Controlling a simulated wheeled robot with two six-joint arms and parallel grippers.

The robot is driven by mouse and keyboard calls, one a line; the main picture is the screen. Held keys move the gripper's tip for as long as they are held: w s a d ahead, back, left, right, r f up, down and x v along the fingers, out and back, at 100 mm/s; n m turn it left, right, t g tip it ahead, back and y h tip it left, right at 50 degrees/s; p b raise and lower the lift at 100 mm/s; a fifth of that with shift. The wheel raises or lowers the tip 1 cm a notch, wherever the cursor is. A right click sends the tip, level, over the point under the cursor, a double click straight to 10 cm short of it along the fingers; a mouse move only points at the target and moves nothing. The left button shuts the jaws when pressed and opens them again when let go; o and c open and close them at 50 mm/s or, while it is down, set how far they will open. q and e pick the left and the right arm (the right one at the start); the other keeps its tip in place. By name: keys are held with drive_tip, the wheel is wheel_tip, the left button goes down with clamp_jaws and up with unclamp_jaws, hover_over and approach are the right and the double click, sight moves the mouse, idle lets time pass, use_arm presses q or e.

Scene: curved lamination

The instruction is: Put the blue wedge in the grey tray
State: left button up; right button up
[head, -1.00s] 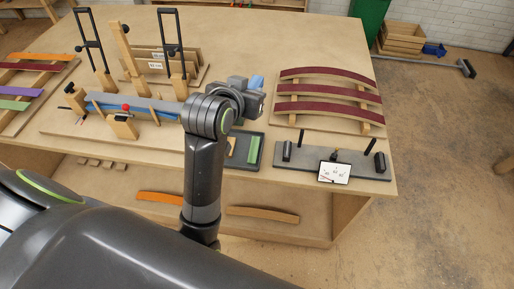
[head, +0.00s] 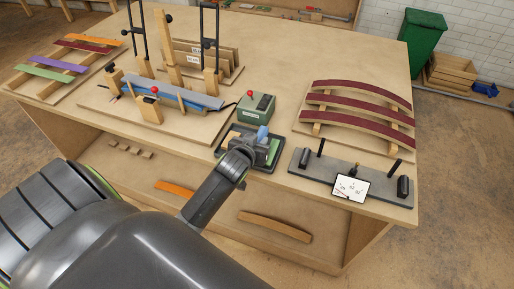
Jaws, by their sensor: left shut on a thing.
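The blue wedge (head: 262,133) shows at the far side of my left gripper (head: 257,141) in the head view. My left gripper is shut on it; its fingertips are mostly hidden by the gripper body. Wedge and gripper are over the dark grey tray (head: 265,170) near the front edge of the bench. I cannot tell whether the wedge touches the tray floor. A green piece (head: 274,152) lies in the tray's right side. My wrist and forearm cover part of the tray. My right gripper is not in view.
A green box with a red knob (head: 256,108) stands just behind the tray. A clamping form with a blue-grey strip (head: 190,95) is to the left. A grey plate with dark posts (head: 320,172) and a rack of curved dark red strips (head: 360,105) are to the right.

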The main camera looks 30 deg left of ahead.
use_arm(q)
drive_tip(key=shift+f, duration=1.85)
drive_tip(key=shift+s+f+b, duration=0.1)
drive_tip(key=shift+f+b, duration=0.2)
drive_tip(key=shift+f, duration=0.15)
drive_tip(key=o, duration=0.7)
drive_tip(key=shift+d, duration=0.1)
drive_tip(key=shift+r+p, duration=0.4)
drive_tip(key=shift+r, duration=0.05)
drive_tip(key=v, duration=1.2)
